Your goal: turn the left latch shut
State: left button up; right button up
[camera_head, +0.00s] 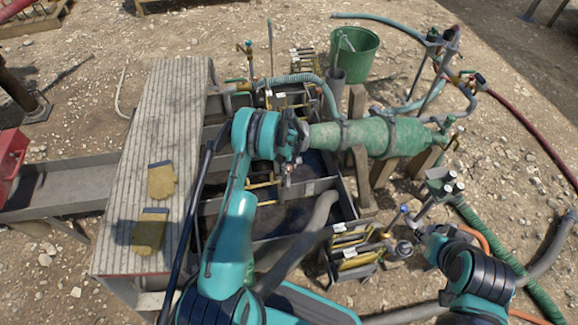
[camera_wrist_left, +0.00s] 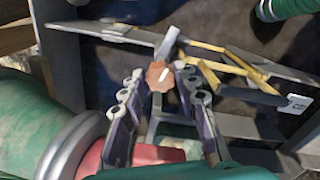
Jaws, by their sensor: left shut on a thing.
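My left gripper (camera_head: 290,160) is over the mud tank in the head view, beside the end of the green cylinder. In the left wrist view its two fingers (camera_wrist_left: 160,80) close around a small latch with a rusty orange round part (camera_wrist_left: 159,76) and a grey metal bar sticking up from it. The fingertips sit on either side of the orange part. The latch is hidden behind the gripper in the head view. My right arm comes in at the lower right; its gripper (camera_head: 408,235) is small and hard to make out there.
The tank's metal wall (camera_head: 265,198) and yellow-handled bars (camera_wrist_left: 225,65) lie close to the left gripper. A green cylinder (camera_head: 375,138) lies to its right. A ribbed bench (camera_head: 165,105) with two yellow gloves (camera_head: 162,180) stands left. A grey hose (camera_head: 300,245) crosses the tank front.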

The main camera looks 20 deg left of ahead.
pick_arm(q)
jog(key=m, duration=1)
jog(key=shift+a+m, duration=0.1)
jog(key=shift+m, duration=2.4)
jog(key=o, duration=1.2)
jog(key=shift+c, duration=0.2)
notch_tip(320, 180, up, 12)
